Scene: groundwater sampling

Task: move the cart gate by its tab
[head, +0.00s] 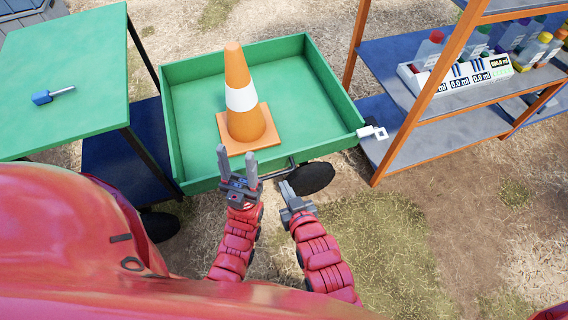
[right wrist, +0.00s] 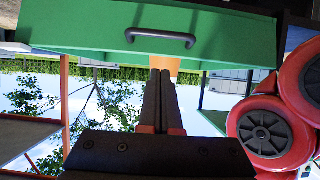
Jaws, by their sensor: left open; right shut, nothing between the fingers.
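The green cart (head: 180,100) stands ahead of me. Its front wall (head: 330,148) is up and has a dark bar handle, which shows in the right wrist view (right wrist: 160,38). A white square tab (head: 381,134) sticks out at the cart's front right corner. My left gripper (head: 237,160) is open and empty at the front wall, left of the handle. My right gripper (head: 287,187) is shut and empty in front of the wall, left of and below the tab and apart from it. Its closed fingers also show in the right wrist view (right wrist: 160,76).
An orange and white traffic cone (head: 241,95) stands inside the cart. A green table (head: 70,60) with a blue tool (head: 42,97) is at the left. At the right, an orange-framed shelf (head: 385,150) with bottles stands close to the tab.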

